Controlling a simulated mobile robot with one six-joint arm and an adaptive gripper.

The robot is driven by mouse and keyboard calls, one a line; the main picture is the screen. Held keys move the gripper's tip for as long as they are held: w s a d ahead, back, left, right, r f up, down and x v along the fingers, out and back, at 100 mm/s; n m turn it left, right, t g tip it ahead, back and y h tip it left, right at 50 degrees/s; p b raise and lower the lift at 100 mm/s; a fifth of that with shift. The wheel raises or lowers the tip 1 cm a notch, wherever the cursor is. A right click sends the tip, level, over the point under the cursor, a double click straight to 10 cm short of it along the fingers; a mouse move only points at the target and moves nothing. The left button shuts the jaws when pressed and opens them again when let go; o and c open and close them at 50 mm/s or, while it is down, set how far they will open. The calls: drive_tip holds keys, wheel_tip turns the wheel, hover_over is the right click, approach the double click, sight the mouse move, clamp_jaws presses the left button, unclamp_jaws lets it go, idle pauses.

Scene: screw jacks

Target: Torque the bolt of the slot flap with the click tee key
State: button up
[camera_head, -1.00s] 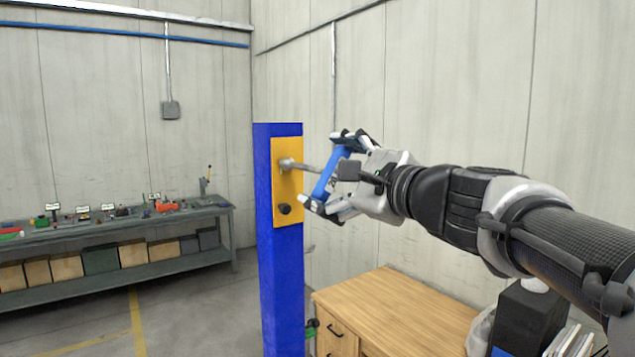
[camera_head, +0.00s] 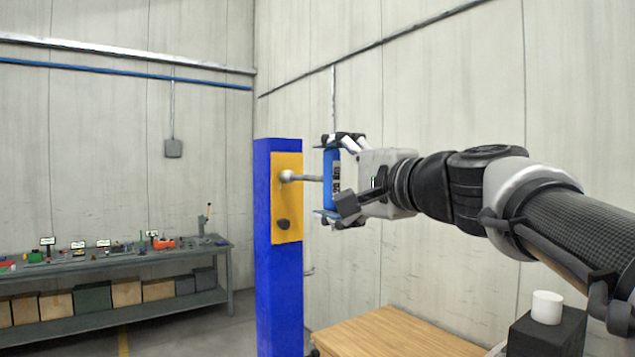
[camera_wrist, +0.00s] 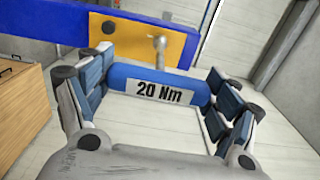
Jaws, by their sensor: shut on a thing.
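The click tee key has a blue bar handle (camera_head: 331,180) with a "20 Nm" label, which faces the wrist view (camera_wrist: 158,92). My gripper (camera_head: 336,178) is shut on this handle, with fingers at its two ends. The handle stands upright in the head view. The key's grey shaft (camera_head: 309,178) runs left to the round silver bolt (camera_head: 286,176) on the yellow plate (camera_head: 288,215), probably the slot flap. Shaft and bolt appear to meet; I cannot tell how deep the key is seated. A dark knob (camera_head: 283,224) sits lower on the plate.
The plate is on a blue post (camera_head: 278,300). A wooden cabinet (camera_head: 395,335) stands below my arm, with a black box and white cylinder (camera_head: 547,307) at right. A grey workbench (camera_head: 110,257) with small items stands at the back left.

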drive_tip(key=shift+w+a, duration=0.45)
drive_tip(key=shift+w, duration=0.1)
idle(0.6)
drive_tip(key=m+p, duration=0.3)
drive_tip(key=m, duration=0.2)
drive_tip(key=shift+r+m, duration=0.15)
drive_tip(key=shift+m, duration=0.15)
drive_tip(key=shift+m+p, duration=1.15)
drive_tip(key=shift+m, duration=1.05)
